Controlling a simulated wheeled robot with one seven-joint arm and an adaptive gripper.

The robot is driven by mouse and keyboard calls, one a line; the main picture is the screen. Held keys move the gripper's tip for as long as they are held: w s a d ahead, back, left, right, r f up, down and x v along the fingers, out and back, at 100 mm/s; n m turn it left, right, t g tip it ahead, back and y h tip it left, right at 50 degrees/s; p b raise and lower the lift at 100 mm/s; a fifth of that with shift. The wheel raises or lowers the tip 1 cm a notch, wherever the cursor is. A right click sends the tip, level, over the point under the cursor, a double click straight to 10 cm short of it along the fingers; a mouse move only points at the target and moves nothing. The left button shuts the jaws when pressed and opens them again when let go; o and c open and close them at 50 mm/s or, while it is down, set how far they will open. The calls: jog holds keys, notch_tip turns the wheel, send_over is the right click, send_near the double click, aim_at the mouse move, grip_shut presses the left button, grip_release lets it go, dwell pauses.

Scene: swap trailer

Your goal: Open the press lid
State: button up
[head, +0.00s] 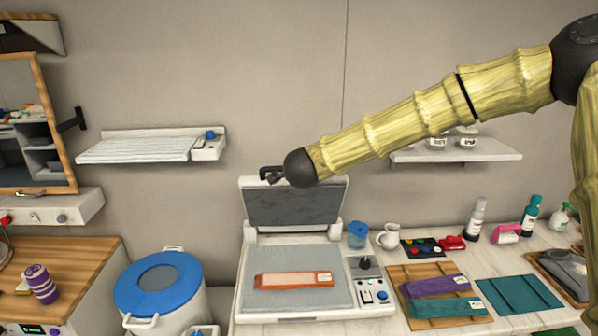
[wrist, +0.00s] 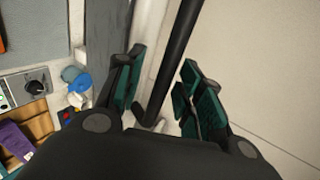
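The press (head: 258,304) stands on the counter with its lid (head: 293,206) raised, leaning back near upright on its rear hinge. The lid's dark grey underside faces the head camera. My gripper (head: 271,174) is at the lid's upper left edge. In the wrist view, my gripper (wrist: 160,95) is open, its teal-padded fingers apart on either side of a dark bar (wrist: 181,50). A pale strip shows between the bar and the left finger; contact with the right finger is unclear. An orange folded piece (head: 293,280) lies on the press bed.
A control panel (head: 371,285) is on the press's right side. A blue-lidded jar (head: 358,235) and white pitcher (head: 388,237) stand behind it. A blue-lidded bin (head: 158,283) is to the left.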

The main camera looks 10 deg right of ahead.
jog(key=v, duration=1)
jog(key=shift+s, duration=0.15)
jog(key=s+d+f+n+g, duration=0.1)
jog(key=s+f+n+g, duration=0.3)
jog(key=f, duration=0.8)
jog(key=s+d+f+n+t+y, duration=0.15)
jog(key=s+f, duration=0.35)
jog(key=f, duration=0.8)
jog(key=s+f+n+g, duration=0.2)
jog(key=s+f+n, duration=0.25)
jog(key=f, duration=0.75)
jog(key=s+d+f+n+g, duration=0.2)
jog(key=s+f, duration=0.5)
jog(key=s, duration=0.1)
jog(key=s+d+f+n+g, duration=0.2)
jog(key=s+f, duration=0.4)
jog(key=s, duration=0.1)
jog(key=s+d+f+n+g, duration=0.2)
jog(key=s+d+f, duration=0.15)
jog(key=s, duration=0.65)
jog(key=s+d+f+n+g, duration=0.2)
jog(key=s+f+n, duration=0.15)
jog(key=s, duration=0.75)
notch_tip(320, 180, down, 10)
jog(key=b, duration=0.9)
jog(key=shift+w+m+b, duration=0.35)
jog(key=shift+w+m, duration=0.1)
jog(key=shift+w, duration=0.05)
jog(key=shift+r+h, duration=0.15)
jog(key=shift+h, duration=0.1)
